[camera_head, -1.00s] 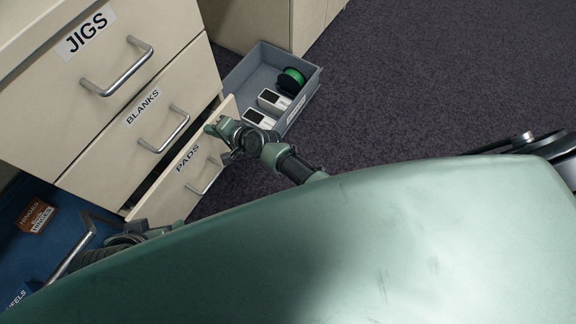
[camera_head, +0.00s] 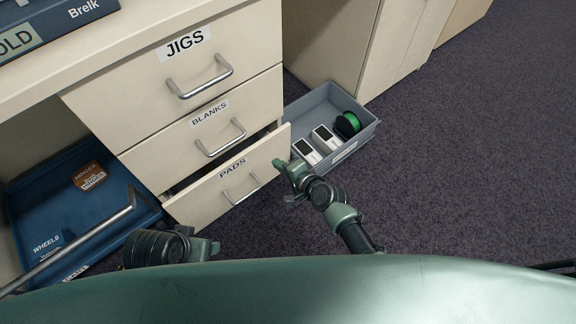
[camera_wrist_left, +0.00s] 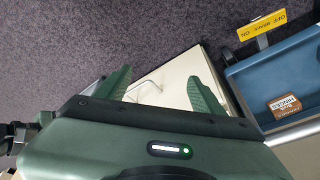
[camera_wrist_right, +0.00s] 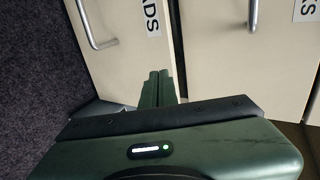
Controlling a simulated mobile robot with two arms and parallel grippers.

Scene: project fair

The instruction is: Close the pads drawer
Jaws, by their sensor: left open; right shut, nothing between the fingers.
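The pads drawer (camera_head: 228,192) is the lowest of the stack and stands partly out, with a dark gap above its front. Its bar handle (camera_head: 241,188) faces me; the handle also shows in the right wrist view (camera_wrist_right: 93,25). My right gripper (camera_head: 280,165) is shut and empty, at the right end of the drawer front; I cannot tell whether it touches. My left gripper (camera_head: 213,247) is low in the head view, below the drawer's left end. In the left wrist view its fingers (camera_wrist_left: 157,88) are open, with the pale drawer front and handle between and beyond them.
The blanks drawer (camera_head: 150,157) and jigs drawer (camera_head: 125,100) above look closed. A grey bin (camera_head: 366,131) with white devices and a green spool stands on the floor at right. Carpet at right is open.

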